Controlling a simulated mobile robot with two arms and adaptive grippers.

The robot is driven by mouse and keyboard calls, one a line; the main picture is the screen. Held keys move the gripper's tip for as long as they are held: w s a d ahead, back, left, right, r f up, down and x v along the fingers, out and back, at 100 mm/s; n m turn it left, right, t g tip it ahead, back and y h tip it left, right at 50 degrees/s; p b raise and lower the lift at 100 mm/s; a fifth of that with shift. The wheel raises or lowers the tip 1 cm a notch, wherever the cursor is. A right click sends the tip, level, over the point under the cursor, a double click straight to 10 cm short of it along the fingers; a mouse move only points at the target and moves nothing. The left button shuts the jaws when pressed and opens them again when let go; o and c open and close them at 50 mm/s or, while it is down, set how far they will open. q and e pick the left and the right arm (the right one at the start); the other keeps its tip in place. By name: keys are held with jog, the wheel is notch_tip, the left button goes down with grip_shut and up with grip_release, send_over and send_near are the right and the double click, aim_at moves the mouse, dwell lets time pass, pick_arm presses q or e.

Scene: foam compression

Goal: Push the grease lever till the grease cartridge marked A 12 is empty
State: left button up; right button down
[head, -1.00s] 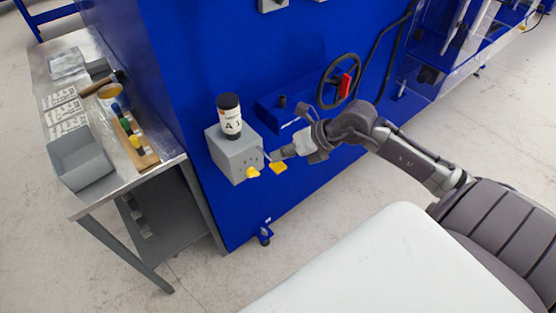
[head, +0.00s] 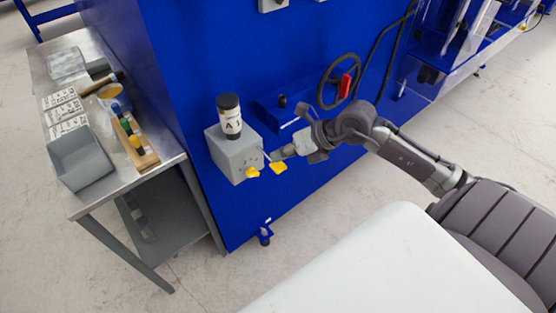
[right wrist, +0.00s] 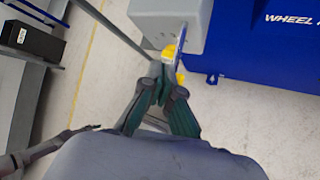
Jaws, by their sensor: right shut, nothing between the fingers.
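The grease cartridge (head: 229,115), black with a white label starting with "A", stands upright on a grey pump box (head: 236,153) on the blue machine. The rest of the label is too small to read. A thin lever with a yellow end (head: 278,168) sticks out at the box's front right; it also shows in the right wrist view (right wrist: 180,78). A second yellow piece (head: 252,172) sits at the box's lower front. My right gripper (head: 277,156) is shut and empty, close by the lever; contact cannot be told. A grey limb, apparently my left arm, with a dark tip (right wrist: 85,130) shows in the right wrist view.
A metal side table (head: 165,162) on the left holds a grey bin (head: 82,160), a rack of colored bottles (head: 135,140) and papers. A handwheel with a red handle (head: 345,85) is right of the box. The floor below is clear.

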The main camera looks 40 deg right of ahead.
aim_at(278, 165)
jog(key=shift+f+b, duration=0.3)
jog(key=shift+f, duration=0.15)
jog(key=shift+f+b, duration=1)
jog(key=shift+f, duration=0.35)
dwell(1.1)
jog(key=shift+r, duration=0.1)
dwell(0.4)
jog(key=shift+r+p, duration=1.4)
jog(key=shift+r, duration=0.35)
notch_tip(278, 165, up, 5)
jog(key=p, duration=0.4)
